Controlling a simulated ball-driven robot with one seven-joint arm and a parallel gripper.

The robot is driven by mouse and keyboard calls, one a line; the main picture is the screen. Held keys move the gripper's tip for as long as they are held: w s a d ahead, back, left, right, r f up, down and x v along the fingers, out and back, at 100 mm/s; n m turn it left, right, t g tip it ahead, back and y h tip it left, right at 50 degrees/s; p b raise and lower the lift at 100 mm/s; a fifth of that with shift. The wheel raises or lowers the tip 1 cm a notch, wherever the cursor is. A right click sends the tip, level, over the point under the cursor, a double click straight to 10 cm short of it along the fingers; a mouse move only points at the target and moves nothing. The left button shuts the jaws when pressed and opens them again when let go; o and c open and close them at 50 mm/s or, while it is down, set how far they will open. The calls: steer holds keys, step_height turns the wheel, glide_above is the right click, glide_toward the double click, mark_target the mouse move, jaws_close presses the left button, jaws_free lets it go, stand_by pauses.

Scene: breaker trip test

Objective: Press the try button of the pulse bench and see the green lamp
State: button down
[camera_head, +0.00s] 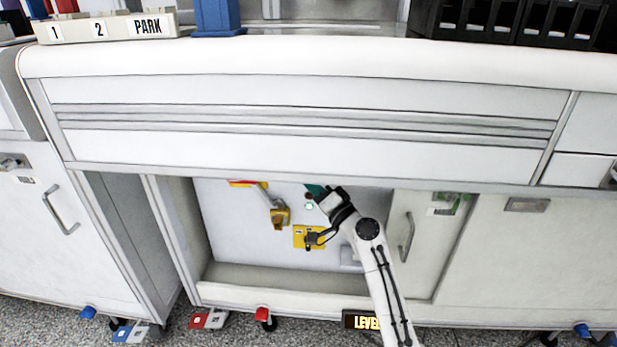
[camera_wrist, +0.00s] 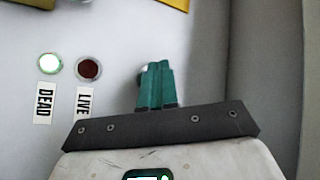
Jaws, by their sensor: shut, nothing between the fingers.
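A green lamp (camera_wrist: 50,64) labelled DEAD is lit in the wrist view, and it also glows in the head view (camera_head: 309,206). Beside it, a dark red lamp (camera_wrist: 89,69) labelled LIVE looks unlit. My gripper (camera_wrist: 157,68) has its teal fingers shut together with nothing between them, pointing at the pale panel to the right of the lamps. A pale round edge (camera_wrist: 141,72) shows behind the fingertips; I cannot tell whether it is the try button or whether the fingers touch it.
The pale back panel (camera_head: 240,225) carries a yellow padlock-like piece (camera_head: 280,216) and a yellow plate (camera_head: 301,237). The worktop front (camera_head: 300,60) overhangs the bay. A cabinet door (camera_head: 420,230) with a handle stands at the right. The bay floor is clear.

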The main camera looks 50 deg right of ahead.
steer(key=shift+s+a, duration=0.55)
steer(key=shift+a, duration=0.1)
steer(key=s+a+p, duration=0.1)
steer(key=a, duration=0.1)
steer(key=s+a, duration=0.2)
steer(key=shift+p, duration=0.4)
stand_by(0.8)
